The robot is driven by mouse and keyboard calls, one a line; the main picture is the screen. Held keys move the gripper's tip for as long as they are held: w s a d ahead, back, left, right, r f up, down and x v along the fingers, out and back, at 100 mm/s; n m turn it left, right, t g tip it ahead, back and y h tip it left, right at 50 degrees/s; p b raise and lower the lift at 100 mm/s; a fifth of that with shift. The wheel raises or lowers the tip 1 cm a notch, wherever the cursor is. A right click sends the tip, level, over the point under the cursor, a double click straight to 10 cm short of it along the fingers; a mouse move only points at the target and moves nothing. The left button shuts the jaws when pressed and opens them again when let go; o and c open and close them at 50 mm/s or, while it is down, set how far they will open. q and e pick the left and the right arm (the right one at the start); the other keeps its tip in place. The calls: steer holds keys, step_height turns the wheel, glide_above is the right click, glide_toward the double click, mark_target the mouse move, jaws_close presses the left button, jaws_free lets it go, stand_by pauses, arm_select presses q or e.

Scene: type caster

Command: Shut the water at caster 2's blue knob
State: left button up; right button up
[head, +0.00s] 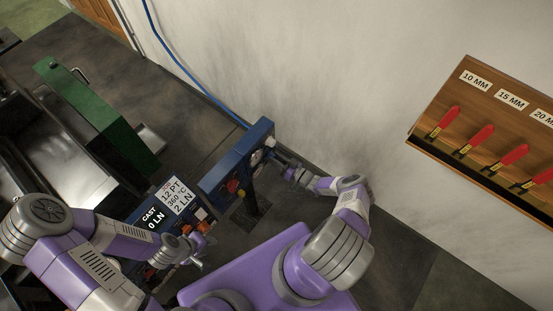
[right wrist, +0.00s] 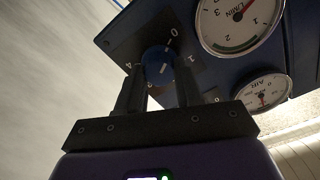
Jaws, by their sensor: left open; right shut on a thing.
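The blue knob (right wrist: 157,60) sits on a dark dial plate marked with numbers, including 0 and 4, on a blue panel (head: 216,177). A white mark shows on the knob's face. My right gripper (head: 278,160) is at the panel's right end in the head view. In the right wrist view its two fingers (right wrist: 160,92) are shut on the knob, one on each side. My left gripper (head: 197,255) is open near the lower panel with the sign. No readable label shows which caster this panel belongs to.
A gauge marked L/MIN (right wrist: 238,22) with a red needle and a smaller gauge (right wrist: 262,92) are beside the knob. The blue panel carries a red button (head: 232,186). A blue hose (head: 195,82) runs along the wall. A wooden rack (head: 450,146) holds red-handled tools at right.

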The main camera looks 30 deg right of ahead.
stand_by(0.4)
steer(key=o, duration=1)
steer(key=shift+o, duration=0.2)
steer(key=shift+s, duration=0.1)
steer(key=p+v, duration=0.1)
steer(key=v, duration=0.6)
steer(key=shift+s+d, duration=0.15)
steer(key=shift+s, duration=0.05)
